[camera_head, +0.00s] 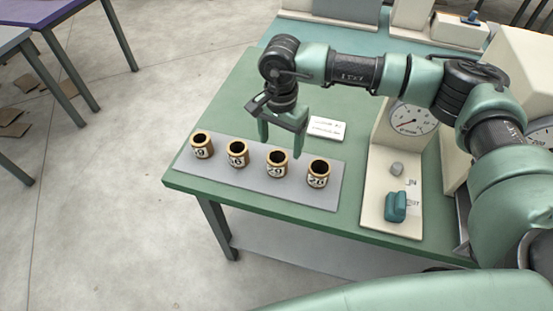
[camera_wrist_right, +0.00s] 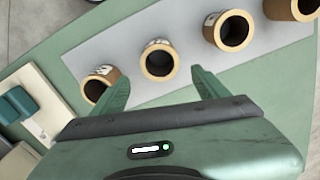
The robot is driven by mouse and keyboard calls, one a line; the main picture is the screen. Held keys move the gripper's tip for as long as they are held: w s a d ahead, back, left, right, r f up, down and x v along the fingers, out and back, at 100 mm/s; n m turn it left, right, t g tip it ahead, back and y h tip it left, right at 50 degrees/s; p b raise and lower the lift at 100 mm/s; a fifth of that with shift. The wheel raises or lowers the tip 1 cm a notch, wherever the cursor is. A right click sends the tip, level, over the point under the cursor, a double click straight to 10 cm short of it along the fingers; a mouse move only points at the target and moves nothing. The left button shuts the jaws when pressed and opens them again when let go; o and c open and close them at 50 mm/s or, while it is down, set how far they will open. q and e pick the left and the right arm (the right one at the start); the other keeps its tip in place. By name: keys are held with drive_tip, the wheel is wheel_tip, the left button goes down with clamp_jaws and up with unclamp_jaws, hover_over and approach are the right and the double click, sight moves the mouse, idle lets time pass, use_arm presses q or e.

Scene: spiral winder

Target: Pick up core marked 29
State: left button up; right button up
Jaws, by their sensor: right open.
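The core that reads 29 (camera_head: 277,164) is a short brown hollow cylinder with a white label. It stands upright on a grey mat (camera_head: 255,188), third from the left in a row of cores. In the right wrist view this core (camera_wrist_right: 160,60) lies just beyond the gap between the fingertips, apart from them. My right gripper (camera_head: 281,148) is open and empty, pointing down above and behind the core. Its fingers also show in the right wrist view (camera_wrist_right: 160,84). My left gripper is not in view.
Similar cores stand close by: one reading 26 (camera_head: 318,173) to the right, others (camera_head: 236,154) and (camera_head: 202,145) to the left. A white card (camera_head: 327,128) lies behind. A dial scale (camera_head: 412,120) and teal block (camera_head: 396,206) are at the right on the green table.

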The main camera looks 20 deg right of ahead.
sight(278, 159)
drive_tip(key=f+p, duration=0.1)
drive_tip(key=f, duration=0.2)
drive_tip(key=f+p, duration=0.1)
drive_tip(key=f, duration=0.1)
drive_tip(key=shift+s+a+f+p, duration=0.15)
drive_tip(key=shift+a+f+p, duration=0.1)
drive_tip(key=shift+f+p, duration=0.1)
drive_tip(key=shift+f, duration=0.4)
drive_tip(key=shift+c, duration=0.3)
drive_tip(key=c, duration=1.4)
